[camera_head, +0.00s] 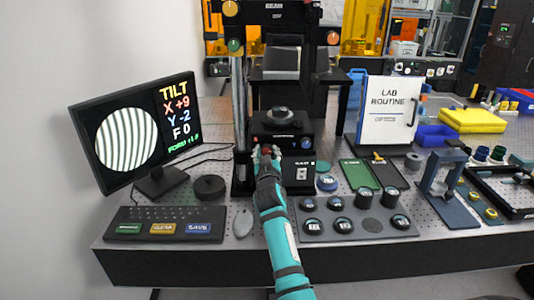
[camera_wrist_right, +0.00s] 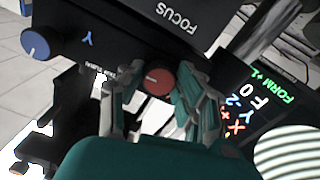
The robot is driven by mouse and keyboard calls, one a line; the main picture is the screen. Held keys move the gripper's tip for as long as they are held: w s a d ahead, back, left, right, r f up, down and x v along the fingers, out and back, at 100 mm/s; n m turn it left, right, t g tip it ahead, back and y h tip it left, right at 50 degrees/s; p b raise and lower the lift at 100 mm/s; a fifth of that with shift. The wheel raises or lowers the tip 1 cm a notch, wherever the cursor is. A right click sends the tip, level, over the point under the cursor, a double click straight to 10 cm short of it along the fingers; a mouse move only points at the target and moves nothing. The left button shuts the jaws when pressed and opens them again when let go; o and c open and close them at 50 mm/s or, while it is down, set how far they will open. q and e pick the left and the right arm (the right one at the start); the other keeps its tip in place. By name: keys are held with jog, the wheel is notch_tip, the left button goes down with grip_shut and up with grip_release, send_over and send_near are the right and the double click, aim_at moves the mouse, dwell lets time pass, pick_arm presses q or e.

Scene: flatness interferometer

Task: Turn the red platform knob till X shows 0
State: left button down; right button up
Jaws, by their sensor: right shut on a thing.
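The red platform knob (camera_wrist_right: 157,80) sits on the front of the black platform, between the fingers of my right gripper (camera_wrist_right: 160,92) in the right wrist view. My right gripper is shut on it; in the head view the gripper (camera_head: 267,152) reaches the platform front and mostly covers the knob. The monitor (camera_head: 137,127) at the left shows TILT, X +9, Y -2, F 0, beside a round pattern of slanted stripes. My left gripper is not in view.
A blue knob (camera_wrist_right: 35,40), marked Y, is on the same platform. A black round puck (camera_head: 209,187), a mouse (camera_head: 243,222) and a keyboard (camera_head: 165,223) lie left of my arm. A tray of round pieces (camera_head: 345,232) lies to its right.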

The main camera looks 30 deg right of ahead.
jog(key=n+p, duration=0.1)
jog(key=n, duration=0.4)
jog(key=shift+r+n, duration=0.15)
jog(key=shift+n, duration=0.15)
jog(key=n+p, duration=0.1)
jog(key=n, duration=0.3)
jog(key=shift+d+n, duration=0.1)
jog(key=shift+n, duration=0.2)
jog(key=n+p, duration=0.2)
jog(key=n, duration=0.3)
jog(key=shift+r, duration=0.1)
jog(key=n+p, duration=0.1)
jog(key=n, duration=0.3)
jog(key=shift+n+p, duration=0.3)
jog(key=shift+p, duration=0.1)
jog(key=shift+n, duration=0.3)
jog(key=o, duration=1.1)
jog(key=shift+o, duration=0.2)
jog(key=shift+s+f, duration=0.2)
jog(key=v, duration=1.1)
jog(key=shift+s+a, duration=0.25)
jog(key=shift+s, duration=0.05)
